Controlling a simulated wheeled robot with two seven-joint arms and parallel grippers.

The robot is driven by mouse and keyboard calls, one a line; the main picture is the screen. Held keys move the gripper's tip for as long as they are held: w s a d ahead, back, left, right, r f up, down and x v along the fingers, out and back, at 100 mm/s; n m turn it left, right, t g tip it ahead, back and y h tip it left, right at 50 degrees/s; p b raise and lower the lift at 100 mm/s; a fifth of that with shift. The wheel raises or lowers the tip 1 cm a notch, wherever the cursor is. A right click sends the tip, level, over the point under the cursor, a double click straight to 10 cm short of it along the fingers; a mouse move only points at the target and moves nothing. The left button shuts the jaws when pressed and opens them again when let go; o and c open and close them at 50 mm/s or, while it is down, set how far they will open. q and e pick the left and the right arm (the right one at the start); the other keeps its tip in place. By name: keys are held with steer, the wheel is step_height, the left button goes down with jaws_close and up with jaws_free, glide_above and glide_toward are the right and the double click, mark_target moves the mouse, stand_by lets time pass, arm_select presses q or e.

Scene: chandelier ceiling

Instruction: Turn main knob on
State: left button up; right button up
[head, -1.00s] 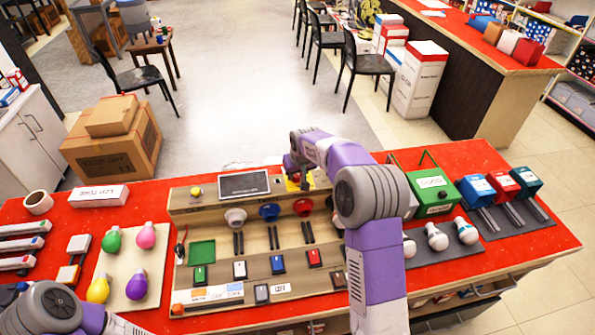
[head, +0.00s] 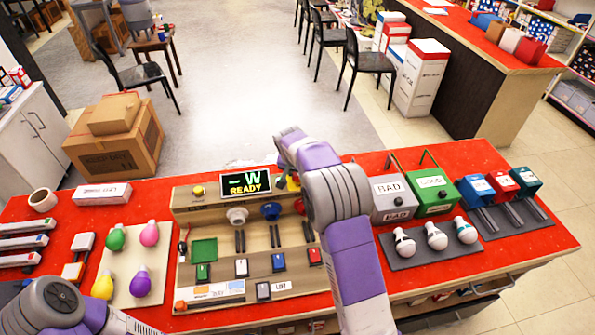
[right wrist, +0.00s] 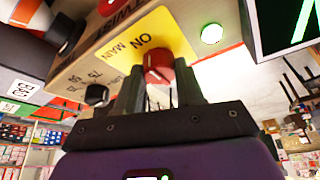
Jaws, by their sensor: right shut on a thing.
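The red main knob (right wrist: 157,65) sits on a yellow plate (right wrist: 160,35) marked "MAIN" and "ON" in the right wrist view. My right gripper (right wrist: 160,86) is shut on this knob, one finger on each side. In the head view my right arm hides the knob, and only a bit of yellow plate shows beside it. The display (head: 246,184) on the beige test panel (head: 185,205) is lit and reads "-W READY". A small green light (right wrist: 211,33) glows near the plate. My left arm shows at the bottom left, its gripper out of the frame.
Coloured bulbs (head: 149,233) lie on a tray at the left of the red table. White bulbs (head: 437,236) stand on a dark mat at the right. Grey "BAD" (head: 392,198) and green (head: 434,189) boxes stand behind them, right of my right arm.

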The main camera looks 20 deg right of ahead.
stand_by(0.3)
steer(key=o, duration=1)
steer(key=shift+o, duration=0.2)
steer(key=v, duration=0.7)
steer(key=shift+r+p, duration=0.25)
steer(key=shift+p, duration=0.15)
steer(key=shift+s, duration=0.1)
